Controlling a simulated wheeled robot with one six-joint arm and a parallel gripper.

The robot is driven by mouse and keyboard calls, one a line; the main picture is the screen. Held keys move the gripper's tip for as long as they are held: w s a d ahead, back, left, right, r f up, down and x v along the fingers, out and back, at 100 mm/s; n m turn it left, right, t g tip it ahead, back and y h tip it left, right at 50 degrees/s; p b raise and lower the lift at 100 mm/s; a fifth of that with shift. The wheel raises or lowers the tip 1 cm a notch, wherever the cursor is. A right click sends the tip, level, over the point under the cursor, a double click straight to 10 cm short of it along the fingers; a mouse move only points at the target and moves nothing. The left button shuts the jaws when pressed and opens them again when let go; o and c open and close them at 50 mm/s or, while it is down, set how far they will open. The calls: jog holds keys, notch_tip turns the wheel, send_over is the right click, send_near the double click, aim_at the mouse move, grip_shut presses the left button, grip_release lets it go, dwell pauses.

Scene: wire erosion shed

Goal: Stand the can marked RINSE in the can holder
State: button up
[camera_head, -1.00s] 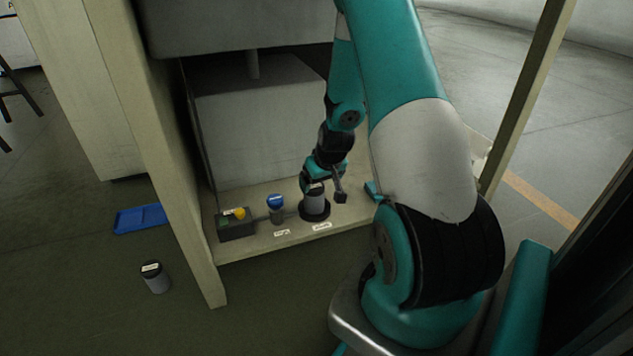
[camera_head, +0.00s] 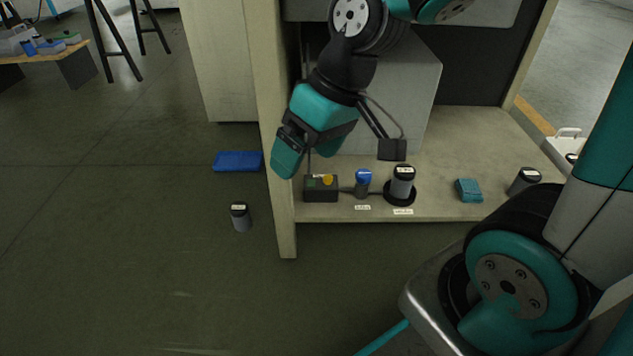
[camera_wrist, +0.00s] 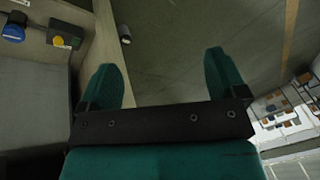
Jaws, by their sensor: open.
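A grey can (camera_head: 402,182) with a black top and a white label stands upright in a round black holder (camera_head: 388,195) on the low shelf. A similar can (camera_head: 240,217) stands on the floor left of the shelf post; it also shows small in the wrist view (camera_wrist: 125,34). A third dark-topped can (camera_head: 523,181) is at the shelf's right, seemingly tilted and partly hidden by my arm. The labels are too small to read. My gripper (camera_head: 297,165) is raised by the post, left of the held can and apart from it. Its fingers are open and empty in the wrist view (camera_wrist: 160,68).
A dark box with a yellow button (camera_head: 328,180) and a blue-topped knob (camera_head: 363,178) stand left of the holder. A teal block (camera_head: 468,190) lies on the shelf to its right. A blue tray (camera_head: 238,161) lies on the floor. The post (camera_head: 277,150) stands beside my gripper.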

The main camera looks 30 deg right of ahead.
jog(key=s+a+r+n+g, duration=0.1)
jog(key=s+a+r+n, duration=0.2)
jog(key=s, duration=0.6)
jog(key=shift+s+a+r+g, duration=0.15)
jog(key=shift+s+a+g, duration=0.25)
jog(key=shift+a, duration=0.45)
jog(key=shift+w, duration=0.1)
dwell(0.5)
